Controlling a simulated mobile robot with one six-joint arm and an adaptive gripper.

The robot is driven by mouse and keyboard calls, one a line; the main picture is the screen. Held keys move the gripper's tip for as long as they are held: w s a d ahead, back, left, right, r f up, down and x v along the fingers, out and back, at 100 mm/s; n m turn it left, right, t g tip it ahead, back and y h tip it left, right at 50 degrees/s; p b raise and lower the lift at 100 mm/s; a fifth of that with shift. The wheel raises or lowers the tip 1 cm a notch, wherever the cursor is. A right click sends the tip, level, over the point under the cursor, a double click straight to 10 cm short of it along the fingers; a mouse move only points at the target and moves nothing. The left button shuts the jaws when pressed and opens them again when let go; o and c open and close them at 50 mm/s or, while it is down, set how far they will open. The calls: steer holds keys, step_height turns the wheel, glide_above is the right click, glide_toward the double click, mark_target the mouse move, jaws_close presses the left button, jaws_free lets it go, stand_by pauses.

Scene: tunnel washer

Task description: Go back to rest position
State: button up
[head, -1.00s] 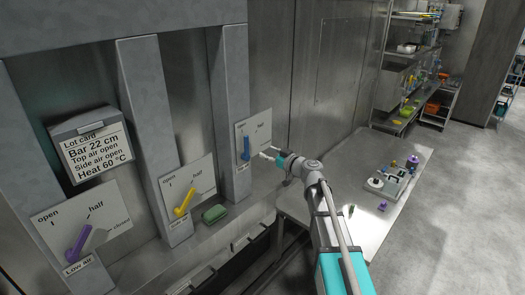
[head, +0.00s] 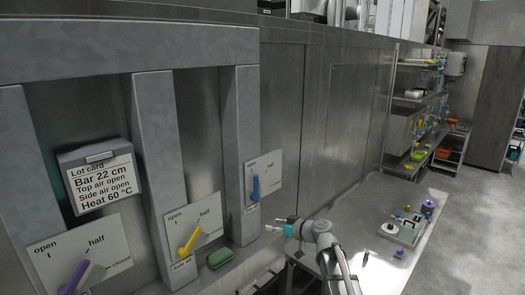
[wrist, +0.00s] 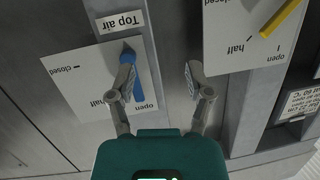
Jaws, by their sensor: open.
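My gripper (head: 270,228) is open and empty. In the head view it is just below and to the right of the blue lever (head: 255,188) on the right-hand dial plate (head: 277,172). In the wrist view the two fingers (wrist: 159,80) are spread apart, and the blue lever (wrist: 134,72) shows behind the left finger, which hides part of it. I cannot tell from this whether the finger touches it. The label by that lever reads "Top air" in the wrist view. My arm reaches up from the lower right of the head view.
A yellow lever (head: 190,241) and a purple lever (head: 73,277) are on the other dials. A lot card (head: 101,183) hangs at left. A green block (head: 221,258) lies on the ledge. A steel table (head: 428,222) with a tray of small parts stands right. Open floor lies beyond it.

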steer(key=s+d+f+m+g+h+b, duration=0.1)
steer(key=s+f+g+h+b, duration=0.1)
steer(key=s+f+b, duration=0.6)
steer(key=s+d+f+m+g+h+b, duration=0.1)
steer(key=s+f+m+g+h, duration=0.2)
steer(key=f, duration=0.9)
steer(key=s+d+f+m+g+h+b, duration=0.4)
steer(key=s+d+f+h+b, duration=0.3)
steer(key=s+d+f+b, duration=0.3)
steer(key=s+f+m, duration=0.1)
steer(key=s+f, duration=0.3)
steer(key=shift+d, duration=0.2)
